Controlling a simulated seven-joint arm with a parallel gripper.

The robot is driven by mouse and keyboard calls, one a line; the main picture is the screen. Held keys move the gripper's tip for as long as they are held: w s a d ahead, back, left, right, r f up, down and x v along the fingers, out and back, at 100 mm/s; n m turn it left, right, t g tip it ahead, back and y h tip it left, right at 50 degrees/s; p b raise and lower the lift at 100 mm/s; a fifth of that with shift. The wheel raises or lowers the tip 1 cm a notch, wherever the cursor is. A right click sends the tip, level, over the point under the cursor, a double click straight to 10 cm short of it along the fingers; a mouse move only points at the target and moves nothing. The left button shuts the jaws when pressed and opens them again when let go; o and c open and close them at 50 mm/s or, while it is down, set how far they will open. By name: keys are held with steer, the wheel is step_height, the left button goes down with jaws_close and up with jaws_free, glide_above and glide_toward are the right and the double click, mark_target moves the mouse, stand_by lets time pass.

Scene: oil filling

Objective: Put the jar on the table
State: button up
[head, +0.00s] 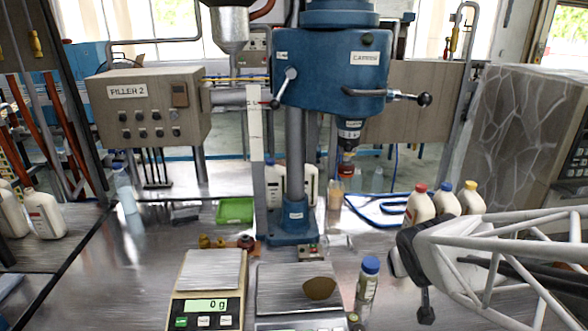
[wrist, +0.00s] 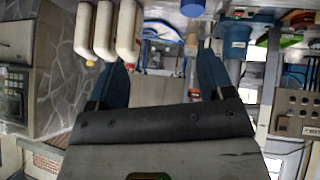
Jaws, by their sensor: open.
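A slim clear jar with a blue cap and greenish-grey contents (head: 367,288) stands upright on the metal table (head: 395,300), just right of the right scale. I cannot tell for sure that it is the task's jar. A blue cap, probably its own, shows at the top edge of the wrist view (wrist: 193,8). A small amber item with a red top (head: 347,170) is below the capper head. My gripper (wrist: 166,55) is open, with two dark blue fingers spread and nothing between them. My arm enters from the right in the head view, apart from the blue-capped jar.
Two scales stand at the front; the left scale (head: 210,292) reads 0 g, and the right one (head: 298,290) carries a brown round piece. The blue capper (head: 294,215) stands behind. Three white bottles (head: 446,203) stand at right. A green tray (head: 234,211) lies left of the capper.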

steer(key=s+a+r+g+y, duration=0.2)
steer(key=s+a+r+g, duration=0.3)
steer(key=s+a, duration=0.5)
steer(key=s, duration=0.3)
steer(key=shift+r+y, duration=0.4)
